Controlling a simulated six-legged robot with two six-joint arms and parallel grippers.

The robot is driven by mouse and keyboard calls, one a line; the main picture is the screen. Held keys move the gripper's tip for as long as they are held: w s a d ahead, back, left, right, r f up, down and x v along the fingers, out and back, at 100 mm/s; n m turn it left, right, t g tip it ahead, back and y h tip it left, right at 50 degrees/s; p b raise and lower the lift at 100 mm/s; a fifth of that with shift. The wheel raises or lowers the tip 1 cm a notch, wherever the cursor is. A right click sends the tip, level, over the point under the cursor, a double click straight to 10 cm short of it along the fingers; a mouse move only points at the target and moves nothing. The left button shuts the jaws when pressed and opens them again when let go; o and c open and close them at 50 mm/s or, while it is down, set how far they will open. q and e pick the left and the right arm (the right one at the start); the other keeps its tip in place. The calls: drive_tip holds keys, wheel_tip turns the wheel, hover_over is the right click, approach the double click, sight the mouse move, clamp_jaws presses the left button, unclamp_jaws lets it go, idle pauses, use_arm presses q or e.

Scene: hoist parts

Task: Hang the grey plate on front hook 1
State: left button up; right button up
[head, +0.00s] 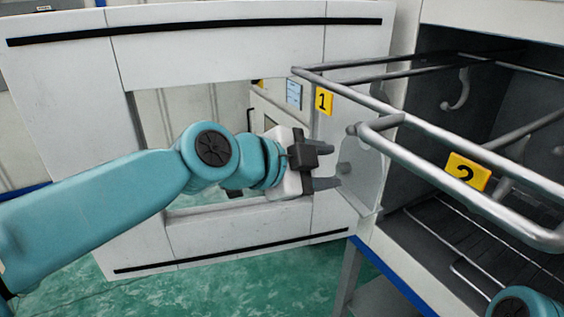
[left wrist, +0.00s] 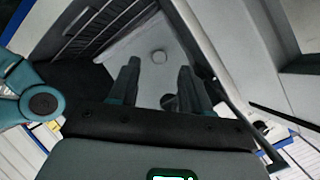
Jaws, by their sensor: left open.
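The grey plate (head: 366,185) is upright below the front rail, under the hook beside the yellow "1" label. Its upper edge meets front hook 1 (head: 378,125) in the picture, and it seems to hang there; I cannot see clearly how the hook passes through it. A round knob sticks out of the plate's face. My left gripper (head: 331,167) is open and empty, its fingertips just left of the knob. In the left wrist view the plate (left wrist: 150,42) and knob lie beyond the open fingers (left wrist: 159,80). My right gripper is out of view.
The tubular rail frame (head: 435,130) juts from an open grey cabinet, with a "2" label (head: 467,172) further right and another hook (head: 457,90) inside. A large white door panel (head: 220,58) with a window opening stands behind my left arm.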

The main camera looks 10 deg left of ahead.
use_arm(q)
drive_tip(key=b+v, duration=0.2)
drive_tip(key=v, duration=1.2)
drive_tip(key=w+f+n+g+y+p, duration=0.15)
drive_tip(key=w+f+n, duration=0.3)
drive_tip(key=f, duration=1.15)
drive_tip(key=w+f+n+g+y, duration=0.25)
drive_tip(key=w+f+n, duration=0.2)
drive_tip(key=f, duration=1.05)
drive_tip(key=s+a+f+n+g+y+p, duration=0.1)
drive_tip(key=s+a+f+n, duration=0.2)
drive_tip(key=f, duration=0.7)
drive_tip(key=s+f+n+g+y, duration=0.1)
drive_tip(key=s+f+n, duration=0.2)
drive_tip(key=s+f, duration=0.45)
drive_tip(key=s+f+n+g+p, duration=0.1)
drive_tip(key=s+f+n+g, duration=0.1)
drive_tip(key=s+f+n, duration=0.4)
drive_tip(key=s+f, duration=0.5)
drive_tip(key=s, duration=0.2)
drive_tip(key=shift+f+g, duration=0.4)
drive_tip(key=shift+c, duration=0.5)
